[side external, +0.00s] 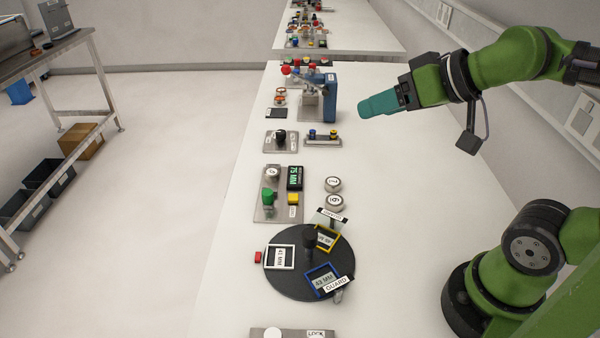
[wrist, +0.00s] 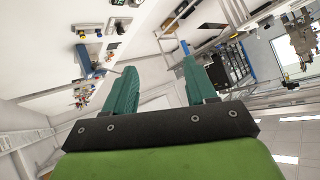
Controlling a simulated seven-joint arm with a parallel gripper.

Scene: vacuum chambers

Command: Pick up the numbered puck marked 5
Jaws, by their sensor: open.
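Two round white pucks with dark rims stand on the white table in the side external view: an upper puck (side external: 333,184) and a lower puck (side external: 335,202). Each carries a dark mark on top, too small and turned to read surely, so I cannot tell which is marked 5. A similar round white piece (side external: 272,172) sits on the grey panel to their left. My gripper (side external: 364,107) has teal fingers and hangs above the table, well beyond the pucks and apart from them. In the wrist view its fingers (wrist: 158,62) are spread with nothing between them.
A black turntable (side external: 284,282) with framed labels and guards stands just in front of the pucks. The panel (side external: 264,211) with green and yellow buttons lies to their left. A blue device (side external: 330,97) stands near my gripper. The table right of the pucks is clear.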

